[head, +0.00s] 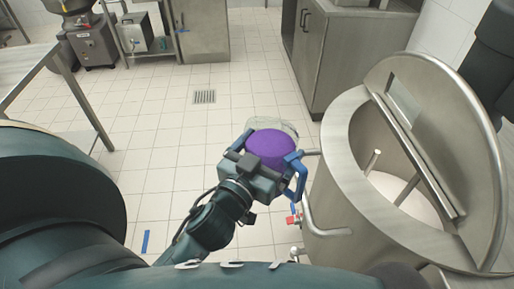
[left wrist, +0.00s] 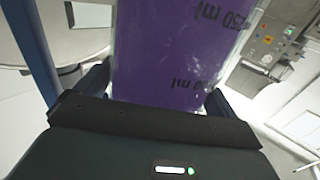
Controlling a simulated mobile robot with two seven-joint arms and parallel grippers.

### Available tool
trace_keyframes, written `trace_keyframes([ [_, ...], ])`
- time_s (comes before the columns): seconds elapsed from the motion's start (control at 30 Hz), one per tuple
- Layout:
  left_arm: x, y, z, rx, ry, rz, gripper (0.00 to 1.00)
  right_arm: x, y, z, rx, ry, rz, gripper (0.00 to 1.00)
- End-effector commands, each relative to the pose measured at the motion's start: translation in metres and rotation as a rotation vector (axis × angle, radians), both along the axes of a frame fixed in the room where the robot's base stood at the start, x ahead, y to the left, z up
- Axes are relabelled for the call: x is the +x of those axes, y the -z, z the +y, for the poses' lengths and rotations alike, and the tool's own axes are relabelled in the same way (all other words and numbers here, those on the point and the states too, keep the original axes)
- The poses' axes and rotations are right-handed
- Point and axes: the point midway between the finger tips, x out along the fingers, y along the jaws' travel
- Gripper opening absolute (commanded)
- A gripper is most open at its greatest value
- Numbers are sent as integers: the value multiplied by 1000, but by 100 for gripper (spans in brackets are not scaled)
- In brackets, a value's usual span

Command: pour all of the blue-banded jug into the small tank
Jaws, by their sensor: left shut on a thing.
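My left gripper (head: 268,178) is shut on a clear jug (head: 285,127) with purple contents (head: 270,147). The jug is held in the air over the floor, just left of the tank. In the left wrist view the jug's purple-filled wall (left wrist: 170,60) carries "250 ml" marks and stands between the fingers (left wrist: 155,100). A blue band on the jug cannot be made out for certain. The steel tank (head: 345,205) is at the right with its round lid raised; its mouth is open, showing rods and pale matter inside. The jug is apart from the mouth. My right gripper is out of view.
The raised lid (head: 478,150) stands at the tank's right side. A pipe with a red-handled valve (head: 293,219) juts from the tank's left side. A steel cabinet (head: 345,50) stands behind. A steel table (head: 30,62) is at far left. The tiled floor between is clear.

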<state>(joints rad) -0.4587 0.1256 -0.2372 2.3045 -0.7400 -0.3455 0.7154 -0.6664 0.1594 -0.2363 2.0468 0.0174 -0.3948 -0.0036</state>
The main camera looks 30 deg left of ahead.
Motion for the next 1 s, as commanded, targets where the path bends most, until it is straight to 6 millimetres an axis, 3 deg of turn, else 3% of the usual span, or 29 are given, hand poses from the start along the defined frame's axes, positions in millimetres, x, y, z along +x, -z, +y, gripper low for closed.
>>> trace_keyframes([
  [0.03,7,-16,-11,0,30,-22,31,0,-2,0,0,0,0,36],
  [0.17,21,-41,-47,0,128,-25,31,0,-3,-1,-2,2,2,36],
  [0.3,28,-71,-99,2,289,-24,31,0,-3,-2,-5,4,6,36],
  [0.5,15,-108,-176,3,570,-20,31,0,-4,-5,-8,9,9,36],
  [0.6,2,-118,-204,4,691,-16,31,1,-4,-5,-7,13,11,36],
  [0.8,-18,-127,-235,2,842,-10,31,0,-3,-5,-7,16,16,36],
  [1.0,-25,-129,-243,0,881,-9,31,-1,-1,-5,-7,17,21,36],
])
